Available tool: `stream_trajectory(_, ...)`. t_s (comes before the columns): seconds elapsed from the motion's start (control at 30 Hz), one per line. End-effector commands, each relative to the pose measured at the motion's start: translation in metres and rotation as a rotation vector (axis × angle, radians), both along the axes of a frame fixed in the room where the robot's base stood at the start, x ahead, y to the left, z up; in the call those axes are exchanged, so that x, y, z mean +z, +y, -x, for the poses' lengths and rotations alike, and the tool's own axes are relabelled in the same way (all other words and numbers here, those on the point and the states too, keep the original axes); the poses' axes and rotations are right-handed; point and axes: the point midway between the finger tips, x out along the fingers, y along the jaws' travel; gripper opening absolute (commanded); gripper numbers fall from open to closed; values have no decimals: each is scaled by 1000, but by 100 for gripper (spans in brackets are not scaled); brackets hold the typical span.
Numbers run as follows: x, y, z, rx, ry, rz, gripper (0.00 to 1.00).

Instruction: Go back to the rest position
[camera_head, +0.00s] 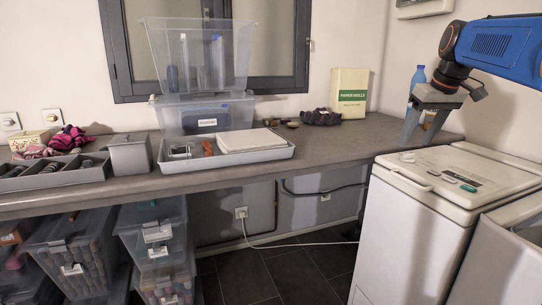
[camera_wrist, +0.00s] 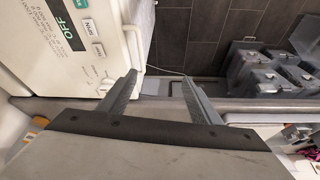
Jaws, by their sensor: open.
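My gripper (camera_head: 417,135) is at the right in the head view, pointing down beside the back left edge of the nearer white toploader (camera_head: 416,220). In the wrist view its two fingers (camera_wrist: 160,77) are spread apart with nothing between them. The toploader also fills the upper left of the wrist view (camera_wrist: 100,65), with its lid shut and a display that reads OFF. A blue bottle (camera_head: 418,74) stands behind my gripper, partly hidden by it.
The dark tiled floor (camera_head: 300,270) is open.

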Motion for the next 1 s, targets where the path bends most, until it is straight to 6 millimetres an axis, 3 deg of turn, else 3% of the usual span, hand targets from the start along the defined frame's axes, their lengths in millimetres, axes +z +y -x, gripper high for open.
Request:
stream_trajectory(0.2,-38,41,66,-44,-1,3,58)
stream_trajectory(0.5,-108,81,158,-103,-8,8,58)
stream_trajectory(0.8,-196,105,248,-152,-25,7,58)
stream_trajectory(1.0,-251,113,295,-175,-36,6,58)
